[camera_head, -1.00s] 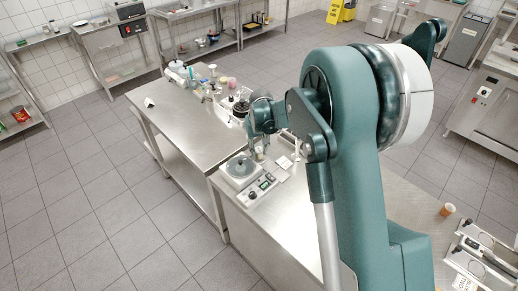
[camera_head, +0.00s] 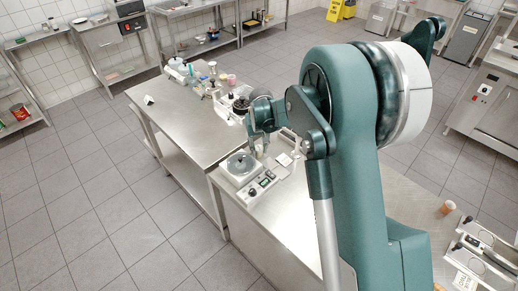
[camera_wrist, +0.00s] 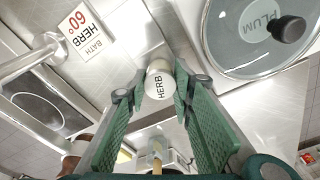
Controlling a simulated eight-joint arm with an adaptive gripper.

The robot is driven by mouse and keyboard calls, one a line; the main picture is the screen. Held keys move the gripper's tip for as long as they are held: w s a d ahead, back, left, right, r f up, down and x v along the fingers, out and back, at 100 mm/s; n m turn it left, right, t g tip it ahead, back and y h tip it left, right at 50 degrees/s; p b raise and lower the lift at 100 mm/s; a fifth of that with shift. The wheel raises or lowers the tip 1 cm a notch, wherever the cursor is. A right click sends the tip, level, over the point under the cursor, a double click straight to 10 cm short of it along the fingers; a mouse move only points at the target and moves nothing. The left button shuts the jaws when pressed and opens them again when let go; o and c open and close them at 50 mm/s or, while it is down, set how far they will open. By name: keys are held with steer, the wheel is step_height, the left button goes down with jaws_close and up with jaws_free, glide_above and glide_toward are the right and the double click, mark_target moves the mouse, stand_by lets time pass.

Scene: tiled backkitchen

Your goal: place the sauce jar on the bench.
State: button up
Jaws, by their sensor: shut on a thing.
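My gripper (camera_wrist: 158,88) has its green fingers closed on both sides of a small jar with a white round lid marked HERB (camera_wrist: 159,82) in the wrist view. I take this to be the sauce jar; its body is mostly hidden under the lid. In the head view my gripper (camera_head: 262,140) is over the steel surface just beyond the lidded bath unit, and the jar is too small to make out clearly. The steel bench (camera_head: 185,118) stretches away to the back left, with a wide bare top at its near left.
A glass lid marked PLUM (camera_wrist: 255,35) covers the bath right beside my gripper. A card reading 60° BATH HERB (camera_wrist: 80,32) lies on the other side. Jars and utensils crowd the bench's right edge. A brown cup (camera_head: 447,208) stands at right.

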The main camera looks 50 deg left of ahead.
mark_target(260, 150)
steer(key=o, duration=1)
steer(key=shift+r, duration=0.15)
steer(key=shift+s+d+r, duration=0.1)
steer(key=shift+d+r, duration=0.1)
steer(key=shift+r, duration=1.75)
steer(key=shift+s+d+r, duration=0.15)
steer(key=shift+d+r, duration=0.1)
steer(key=shift+r, duration=1.65)
steer(key=shift+s+d+r, duration=0.1)
steer(key=shift+d+r, duration=0.1)
steer(key=shift+r, duration=1.75)
